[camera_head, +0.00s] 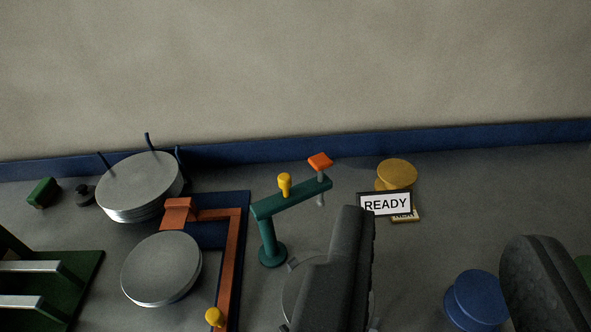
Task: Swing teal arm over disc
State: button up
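The teal arm (300,198) sits on a teal post with a round foot. It points up and to the right, with a yellow knob (284,184) on top and an orange cap (320,161) on a grey pin at its tip. A grey disc (161,268) lies left of the post, clear of the teal arm. Another round grey thing (293,287) is mostly hidden behind my left finger. My gripper (442,225) is open, its dark fingers wide apart, right of the teal arm and apart from the yellow knob.
A stack of grey discs (140,186) stands between blue pegs at the back left. An orange angled bar (231,262) with a yellow knob lies on a blue plate. A READY sign (385,204), a yellow cylinder (397,174) and a blue cylinder (476,299) are at the right.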

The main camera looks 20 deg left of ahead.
aim_at(290, 197)
jog(key=i, duration=0.85)
jog(key=u, duration=0.05)
